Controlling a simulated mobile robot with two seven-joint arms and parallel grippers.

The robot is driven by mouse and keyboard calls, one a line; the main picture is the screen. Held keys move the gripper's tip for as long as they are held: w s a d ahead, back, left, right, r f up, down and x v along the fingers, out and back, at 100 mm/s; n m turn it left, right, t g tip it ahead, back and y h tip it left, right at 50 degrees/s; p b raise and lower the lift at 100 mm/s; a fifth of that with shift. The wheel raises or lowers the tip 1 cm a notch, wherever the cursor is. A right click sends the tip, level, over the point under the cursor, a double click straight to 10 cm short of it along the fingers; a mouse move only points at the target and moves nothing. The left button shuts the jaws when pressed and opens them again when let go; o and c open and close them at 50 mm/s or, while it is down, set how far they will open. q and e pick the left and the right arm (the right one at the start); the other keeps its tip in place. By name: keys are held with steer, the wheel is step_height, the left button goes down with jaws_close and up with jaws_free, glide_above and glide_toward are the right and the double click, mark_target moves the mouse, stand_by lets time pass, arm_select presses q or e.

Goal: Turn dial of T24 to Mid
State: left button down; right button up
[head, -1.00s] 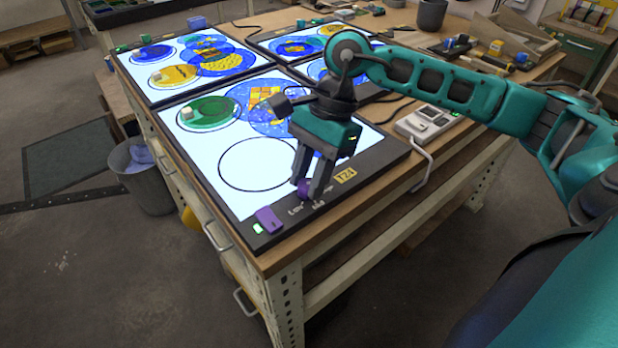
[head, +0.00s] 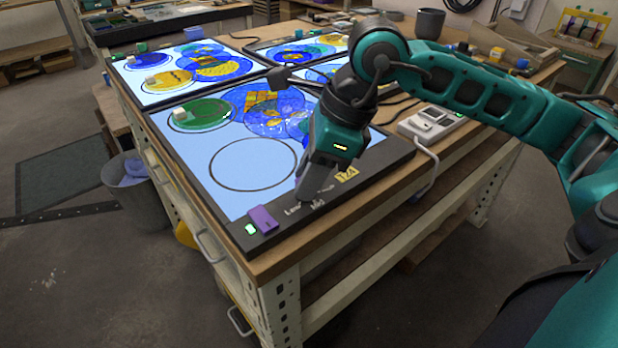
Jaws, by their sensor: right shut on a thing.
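The light panel T24 (head: 250,192) is the near one on the bench, with a yellow T24 tag (head: 347,174) on its dark front frame. My right gripper (head: 306,192) points down at that frame, just left of the tag, and is shut on the dial. The dial itself is hidden behind the fingers. White lettering, "Low" (head: 292,210) and "Mid" (head: 318,204), shows around the fingertips, with a third, partly covered word near the tag. The panel glows pale blue. My left gripper is not in view.
A purple block (head: 262,219) and a small green light (head: 250,229) sit at the frame's near-left corner. Coloured glass discs lie on T24's far part. Other lit panels (head: 150,97) stand behind. A grey device (head: 430,124) with a cable is to the right.

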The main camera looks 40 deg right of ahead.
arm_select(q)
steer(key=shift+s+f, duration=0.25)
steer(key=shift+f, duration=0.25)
arm_select(e)
steer(key=shift+m, duration=0.4)
steer(key=o, duration=1.1)
steer(key=shift+c, duration=0.2)
arm_select(q)
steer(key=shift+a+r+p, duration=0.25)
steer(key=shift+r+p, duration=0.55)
steer(key=shift+p, duration=0.2)
arm_select(e)
steer(key=v, duration=1.3)
steer(key=shift+s, duration=0.15)
steer(key=shift+a, duration=0.15)
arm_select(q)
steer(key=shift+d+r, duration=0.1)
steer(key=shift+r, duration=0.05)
